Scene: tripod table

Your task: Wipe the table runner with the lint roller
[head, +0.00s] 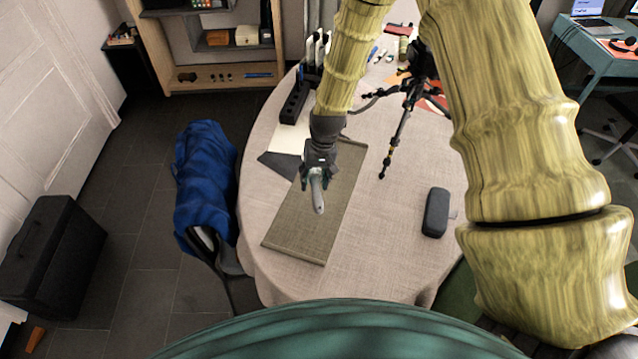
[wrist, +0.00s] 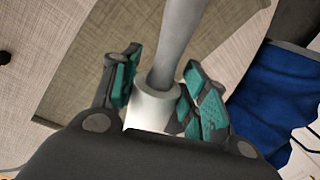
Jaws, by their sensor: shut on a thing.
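The table runner (head: 322,220) is a flat, olive-brown woven strip lying lengthwise on the round table (head: 390,265); it also shows in the wrist view (wrist: 105,45). My gripper (head: 318,176) is above the runner's left part. It is shut on the lint roller (head: 318,197), whose grey, rod-like part points toward the near side. In the wrist view the roller (wrist: 178,45) sits between the teal finger pads of my gripper (wrist: 158,95), with a pale wider part lower down. Whether the roller touches the runner I cannot tell.
A dark grey case (head: 436,212) lies right of the runner. A black slotted holder (head: 295,102) and papers (head: 283,140) are at the far left. A chair with a blue jacket (head: 205,180) stands against the left edge.

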